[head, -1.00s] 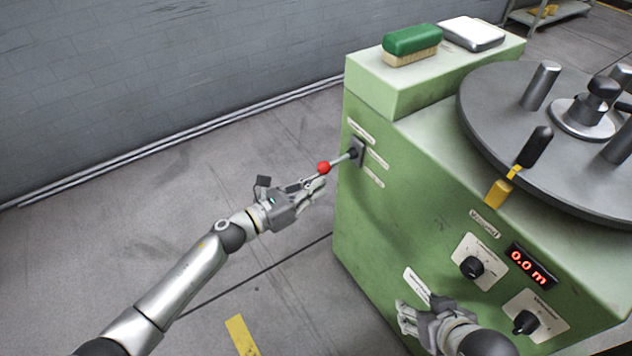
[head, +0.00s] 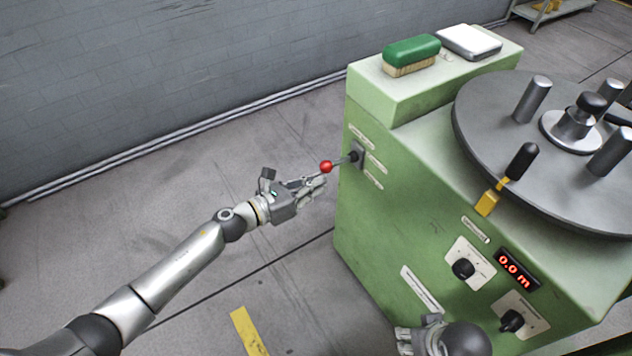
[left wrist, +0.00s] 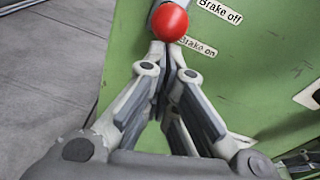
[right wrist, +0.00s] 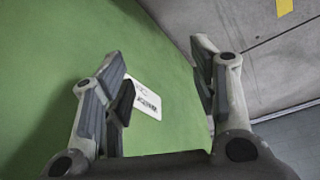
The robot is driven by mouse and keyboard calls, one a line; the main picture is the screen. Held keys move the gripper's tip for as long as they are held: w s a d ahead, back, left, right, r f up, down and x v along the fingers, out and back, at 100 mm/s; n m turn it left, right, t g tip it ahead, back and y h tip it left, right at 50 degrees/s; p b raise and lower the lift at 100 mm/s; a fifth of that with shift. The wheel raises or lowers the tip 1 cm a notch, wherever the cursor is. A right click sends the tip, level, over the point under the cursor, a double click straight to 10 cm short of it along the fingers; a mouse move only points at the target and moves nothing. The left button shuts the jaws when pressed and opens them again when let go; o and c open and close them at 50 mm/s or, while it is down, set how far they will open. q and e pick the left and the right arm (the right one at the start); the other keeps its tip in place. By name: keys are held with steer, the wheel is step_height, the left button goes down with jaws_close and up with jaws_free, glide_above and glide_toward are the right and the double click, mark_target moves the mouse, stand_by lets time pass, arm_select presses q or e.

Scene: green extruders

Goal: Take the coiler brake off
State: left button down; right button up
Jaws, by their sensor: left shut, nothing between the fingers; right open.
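The brake lever with its red ball knob (head: 326,166) sticks out from the left side of the green machine (head: 390,200). In the left wrist view the red ball (left wrist: 170,22) is just beyond my fingertips, between the "Brake off" label (left wrist: 220,11) and the "Brake on" label (left wrist: 198,46). My left gripper (head: 322,182) is shut and empty, its tips just below the ball; I cannot tell whether they touch it. My right gripper (right wrist: 158,60) is open and empty, near the machine's green wall; it is partly cut off at the bottom of the head view.
A green brush (head: 411,52) and a white-topped box (head: 468,42) lie on the machine's upper ledge. A dark turntable (head: 490,130) with upright pegs is at the right. Knobs and a red display (head: 517,268) are on the front panel.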

arm_select(q)
steer(key=shift+s+a+r+p, duration=0.1)
steer(key=shift+r+p, duration=1.25)
steer(key=shift+r, duration=0.1)
arm_select(e)
step_height(320, 180, down, 10)
steer(key=shift+s+g, duration=0.3)
steer(key=shift+s, duration=0.15)
steer(key=shift+f, duration=0.2)
arm_select(q)
steer(key=shift+f, duration=0.1)
arm_select(e)
steer(key=shift+s, duration=0.1)
